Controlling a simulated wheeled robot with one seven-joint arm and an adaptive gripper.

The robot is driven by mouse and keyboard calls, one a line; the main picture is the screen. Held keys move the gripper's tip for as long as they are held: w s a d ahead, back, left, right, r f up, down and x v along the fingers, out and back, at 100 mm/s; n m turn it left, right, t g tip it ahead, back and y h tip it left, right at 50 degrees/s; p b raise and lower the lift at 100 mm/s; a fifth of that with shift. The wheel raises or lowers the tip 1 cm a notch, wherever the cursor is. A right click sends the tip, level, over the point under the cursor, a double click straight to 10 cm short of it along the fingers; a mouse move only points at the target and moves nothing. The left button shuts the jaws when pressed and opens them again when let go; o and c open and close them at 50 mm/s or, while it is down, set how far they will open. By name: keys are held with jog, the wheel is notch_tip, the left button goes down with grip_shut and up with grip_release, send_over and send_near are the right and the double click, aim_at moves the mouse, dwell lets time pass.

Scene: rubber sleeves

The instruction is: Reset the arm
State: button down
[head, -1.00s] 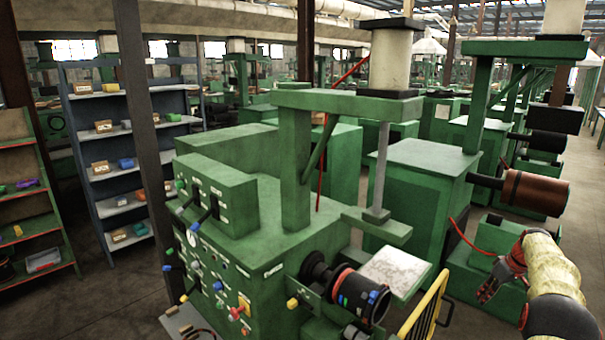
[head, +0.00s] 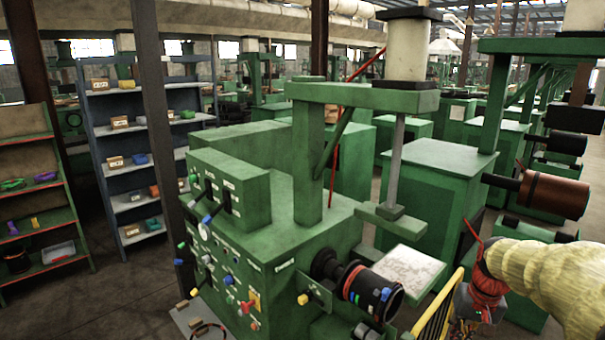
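My arm reaches in from the right edge at the lower right, wrapped in a pale yellow ribbed sleeve (head: 545,278). A red wrist part shows at the sleeve's left end. My gripper (head: 470,318) hangs below it, small and dark near the bottom edge, beside the yellow guard rail. Its fingers are too unclear to tell whether they are open or shut. I can make out nothing held in it.
A green machine (head: 290,240) with a panel of coloured knobs stands close in front. Its black roller (head: 372,290) and the yellow rail (head: 437,312) are left of my gripper. Shelves (head: 133,150) with small boxes stand at the left. Bare floor (head: 110,295) shows in front of them.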

jog(key=s+a+r+n+t+b, duration=0.1)
jog(key=s+a+n+t+b, duration=0.1)
jog(key=s+a, duration=0.8)
jog(key=s+a+r+n+t+b, duration=0.2)
jog(key=s+a, duration=0.8)
jog(key=shift+a+r, duration=0.25)
jog(key=shift+r, duration=0.05)
jog(key=shift+w+a, duration=0.1)
